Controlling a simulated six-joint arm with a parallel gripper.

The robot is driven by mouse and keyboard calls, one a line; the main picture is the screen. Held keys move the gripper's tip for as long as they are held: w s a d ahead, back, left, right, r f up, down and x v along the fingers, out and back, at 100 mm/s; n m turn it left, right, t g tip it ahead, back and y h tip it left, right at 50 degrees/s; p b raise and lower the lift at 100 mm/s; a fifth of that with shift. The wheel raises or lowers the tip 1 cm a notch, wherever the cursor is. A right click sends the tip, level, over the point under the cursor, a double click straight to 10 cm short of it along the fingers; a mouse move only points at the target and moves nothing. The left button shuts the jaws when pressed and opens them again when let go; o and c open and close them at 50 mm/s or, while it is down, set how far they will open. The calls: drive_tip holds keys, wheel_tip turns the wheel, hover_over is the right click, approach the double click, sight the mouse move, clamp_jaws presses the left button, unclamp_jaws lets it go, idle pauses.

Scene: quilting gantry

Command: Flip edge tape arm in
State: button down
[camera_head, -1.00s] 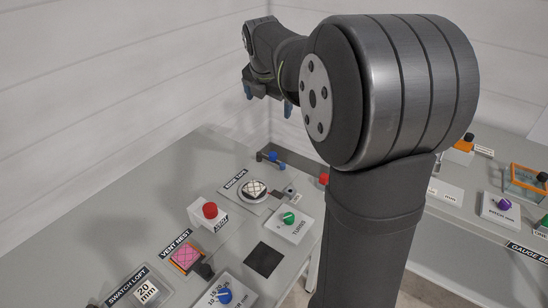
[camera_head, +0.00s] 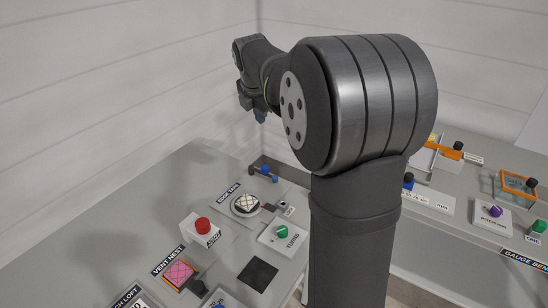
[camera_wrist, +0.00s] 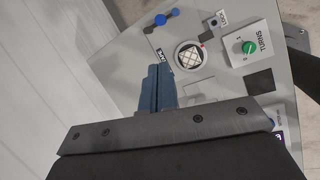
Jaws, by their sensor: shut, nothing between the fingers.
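The edge tape station has a round plate (camera_head: 235,207) bearing a quilted swatch (camera_head: 247,203); the swatch also shows in the wrist view (camera_wrist: 189,57). Behind the plate, a short dark bar with a blue knob (camera_head: 265,170) and a black end lies near the table's back edge. It appears to be the edge tape arm, turned away from the plate. Its blue knob also shows in the wrist view (camera_wrist: 160,19). My gripper (camera_head: 260,117) hangs in the air above and behind the station, apart from the bar. Its blue fingers (camera_wrist: 157,80) are together and empty.
A red button box (camera_head: 202,226) and a turns dial with a green knob (camera_head: 282,232) stand in front of the plate. A vent nest with a pink swatch (camera_head: 179,274) is nearer. White walls rise close behind the table. A gauge bench (camera_head: 470,215) stands at right.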

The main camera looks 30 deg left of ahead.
drive_tip(key=w+a+f+m, duration=0.3)
drive_tip(key=w+f+m, duration=0.35)
drive_tip(key=m, duration=0.75)
drive_tip(key=m+h, duration=0.2)
drive_tip(key=m, duration=1.4)
hover_over(264, 172)
drive_tip(key=w, duration=0.4)
wheel_tip(264, 172, down, 9)
drive_tip(key=shift+w+a+f+m, duration=0.15)
drive_tip(key=shift+f+m, duration=0.2)
drive_tip(key=shift+m, duration=0.3)
drive_tip(key=shift+w+f+m, duration=0.1)
drive_tip(key=shift+f+m, duration=0.2)
drive_tip(key=shift+m, duration=0.35)
drive_tip(key=shift+f, duration=0.1)
drive_tip(key=f, duration=0.9)
drive_tip(key=shift+w, duration=0.3)
drive_tip(key=shift+s+f, duration=0.1)
drive_tip(key=shift+s, duration=0.6)
